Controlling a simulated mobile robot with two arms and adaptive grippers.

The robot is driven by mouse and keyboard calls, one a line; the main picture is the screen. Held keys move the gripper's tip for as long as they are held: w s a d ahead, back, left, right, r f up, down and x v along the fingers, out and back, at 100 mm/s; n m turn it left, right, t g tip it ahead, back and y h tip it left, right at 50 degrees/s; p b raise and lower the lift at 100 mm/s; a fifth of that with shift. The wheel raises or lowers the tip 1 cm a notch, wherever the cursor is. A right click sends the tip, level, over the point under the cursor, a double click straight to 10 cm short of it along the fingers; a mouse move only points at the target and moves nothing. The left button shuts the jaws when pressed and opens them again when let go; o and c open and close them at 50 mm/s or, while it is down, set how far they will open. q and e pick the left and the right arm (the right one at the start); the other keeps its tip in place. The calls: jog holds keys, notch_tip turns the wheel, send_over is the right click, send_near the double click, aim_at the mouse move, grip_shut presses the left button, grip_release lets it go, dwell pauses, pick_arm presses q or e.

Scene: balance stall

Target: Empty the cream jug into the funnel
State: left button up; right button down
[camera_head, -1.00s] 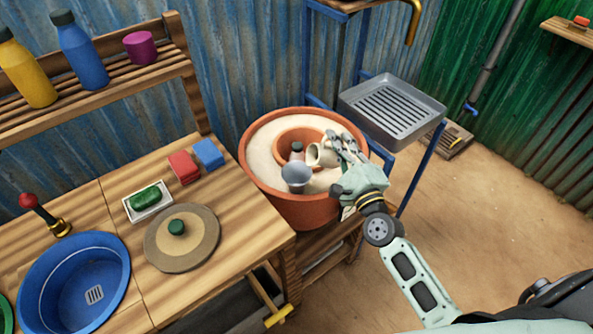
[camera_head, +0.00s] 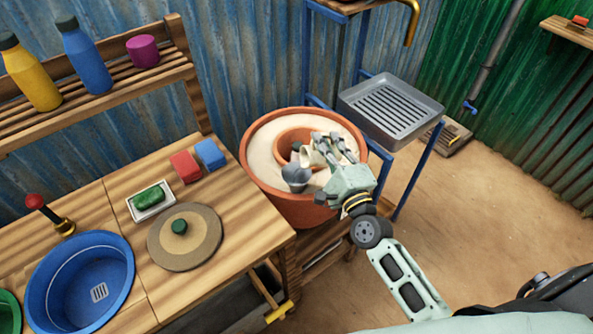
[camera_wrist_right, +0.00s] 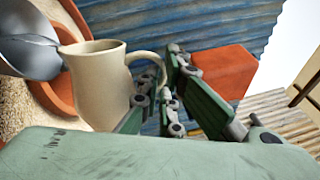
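The cream jug (camera_wrist_right: 98,85) is in my right gripper (camera_wrist_right: 165,95), which is shut on its handle. In the head view the jug (camera_head: 306,156) is mostly hidden by my right gripper (camera_head: 333,148). The jug is tilted, its mouth towards the grey funnel (camera_head: 295,174). In the right wrist view the jug's lip is right by the edge of the funnel (camera_wrist_right: 32,62); I cannot tell if they touch. The funnel is over the sandy terracotta pot (camera_head: 258,178). The jug's inside is hidden, and no pour is clear. My left gripper is not in view.
A wooden workbench (camera_head: 228,238) stands left of the pot, with a round board (camera_head: 160,250), a soap dish, red and blue blocks and a blue basin (camera_head: 120,295). A grey slatted tray (camera_head: 352,103) on a blue frame is close behind right.

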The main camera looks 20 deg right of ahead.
aim_at(316, 157)
jog(key=shift+a+r+n+y+p, duration=0.2)
jog(key=shift+a+r+n+p, duration=0.15)
jog(key=shift+a+n+p, duration=0.45)
jog(key=shift+a+r+n+y+p, duration=0.25)
jog(key=shift+a+n+p, duration=0.2)
jog(key=shift+n, duration=0.55)
dwell(0.6)
jog(key=shift+a+r, duration=0.15)
jog(key=shift+s+a+r+n+p, duration=0.15)
jog(key=shift+a+n+p, duration=0.5)
jog(key=shift+n, duration=0.35)
jog(key=shift+a+y, duration=0.2)
jog(key=shift+y, duration=0.05)
jog(key=shift+n, duration=0.3)
jog(key=shift+a, duration=0.15)
